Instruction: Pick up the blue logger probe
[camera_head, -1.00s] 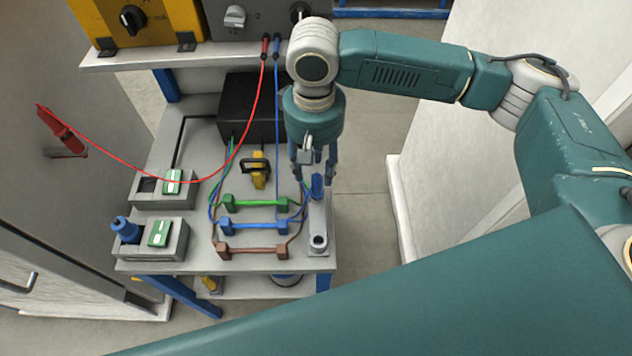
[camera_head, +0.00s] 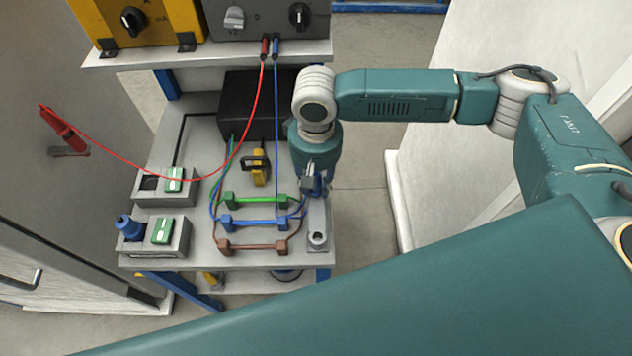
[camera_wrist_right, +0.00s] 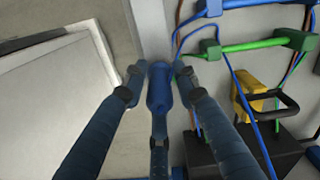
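The blue probe (camera_wrist_right: 159,88) stands upright between the fingers of my right gripper (camera_wrist_right: 160,78) in the right wrist view. A finger is on each side of it, with a small gap showing, so the gripper looks open around it. In the head view my right gripper (camera_head: 317,184) points down over the grey holder (camera_head: 318,222) at the bench's right edge and mostly hides the probe. Another blue cylindrical piece (camera_head: 129,228) sits in the front-left grey cradle (camera_head: 180,243). My left gripper is not in view.
Green (camera_head: 255,199), blue (camera_head: 255,223) and brown (camera_head: 253,246) leads lie left of the holder. A yellow clamp (camera_head: 259,167) and black box (camera_head: 245,105) stand behind. A red cable (camera_head: 222,168) runs to a red probe (camera_head: 65,135) at left. A blue cable (camera_head: 277,120) hangs nearby.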

